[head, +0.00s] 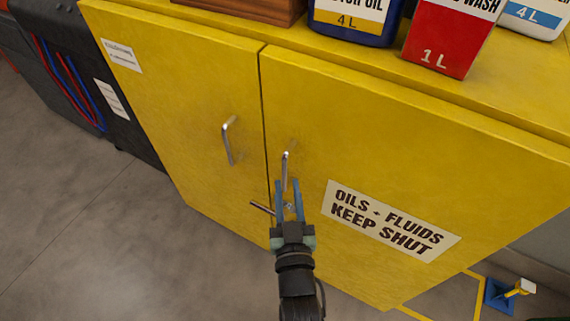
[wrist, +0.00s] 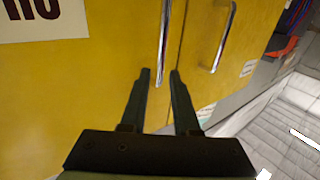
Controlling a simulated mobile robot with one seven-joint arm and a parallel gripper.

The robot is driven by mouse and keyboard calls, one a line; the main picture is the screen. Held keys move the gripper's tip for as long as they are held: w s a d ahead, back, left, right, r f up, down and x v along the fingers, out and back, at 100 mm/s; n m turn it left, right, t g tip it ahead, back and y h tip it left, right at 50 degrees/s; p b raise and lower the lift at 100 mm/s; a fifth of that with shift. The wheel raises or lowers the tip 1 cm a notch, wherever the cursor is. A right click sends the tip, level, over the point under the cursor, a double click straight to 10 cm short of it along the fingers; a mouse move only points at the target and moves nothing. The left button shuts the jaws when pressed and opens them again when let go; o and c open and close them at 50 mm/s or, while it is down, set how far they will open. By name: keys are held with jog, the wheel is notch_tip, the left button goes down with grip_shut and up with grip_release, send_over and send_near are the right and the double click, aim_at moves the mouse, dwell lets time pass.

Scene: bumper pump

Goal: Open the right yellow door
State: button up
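The right yellow door (head: 370,130) is closed, flush beside the left door, and bears a sign reading "OILS + FLUIDS KEEP SHUT" (head: 390,222). Its silver upright bar handle (head: 286,165) is near the seam. My gripper (head: 287,184) is open at the handle's lower end. In the wrist view the handle (wrist: 166,40) appears in line with the gap between my open fingertips (wrist: 160,73); I cannot tell whether the fingers surround it. No finger visibly closes on it. A short dark rod (head: 262,208) shows left of my fingers, partly hidden by them.
The left yellow door (head: 190,100) is closed and has its own silver handle (head: 228,140). A blue object (head: 498,296) is on the floor at lower right. The floor at left is clear.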

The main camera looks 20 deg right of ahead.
aim_at(285, 169)
jog(key=shift+x, duration=3.15)
jog(key=shift+c, duration=0.3)
grip_shut()
